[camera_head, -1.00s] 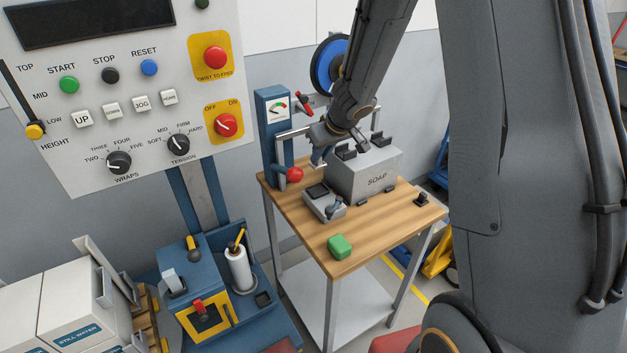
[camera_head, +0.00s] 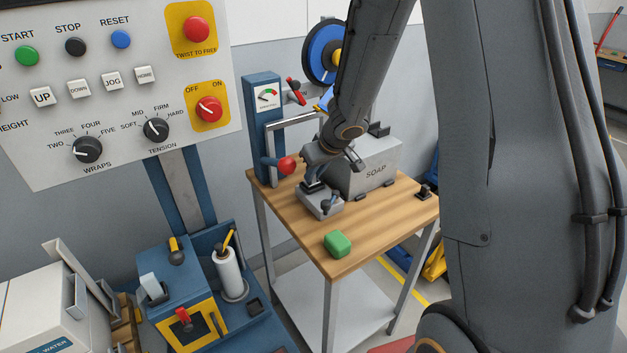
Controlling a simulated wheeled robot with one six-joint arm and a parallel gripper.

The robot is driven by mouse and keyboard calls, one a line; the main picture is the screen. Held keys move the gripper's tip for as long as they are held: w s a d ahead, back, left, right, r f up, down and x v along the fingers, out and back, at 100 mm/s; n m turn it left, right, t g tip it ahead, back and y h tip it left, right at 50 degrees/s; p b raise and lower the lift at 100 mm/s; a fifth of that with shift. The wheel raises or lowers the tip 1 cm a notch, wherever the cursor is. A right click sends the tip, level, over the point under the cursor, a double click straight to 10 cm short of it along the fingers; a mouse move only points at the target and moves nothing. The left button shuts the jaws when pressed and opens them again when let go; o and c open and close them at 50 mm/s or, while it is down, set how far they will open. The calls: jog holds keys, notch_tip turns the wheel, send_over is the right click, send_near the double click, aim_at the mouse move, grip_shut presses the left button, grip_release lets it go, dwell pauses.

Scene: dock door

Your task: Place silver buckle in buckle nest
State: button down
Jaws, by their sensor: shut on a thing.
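My gripper (camera_head: 313,182) points down over the small grey block on the table, at its dark-topped end. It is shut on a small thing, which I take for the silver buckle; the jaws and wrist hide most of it. The grey block (camera_head: 322,208), with a dark square recess now covered by my gripper, looks like the buckle nest. I cannot tell whether the buckle touches the block or is held just above it.
A red-knobbed lever (camera_head: 286,166) on the blue post (camera_head: 262,130) is close to the left. A green block (camera_head: 338,243) lies in front. The wooden table (camera_head: 385,228) is clear at front right.

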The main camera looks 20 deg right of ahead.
jog(key=shift+f, duration=0.35)
jog(key=shift+f, duration=0.15)
jog(key=c, duration=1.7)
grip_release()
jog(key=shift+c, duration=0.2)
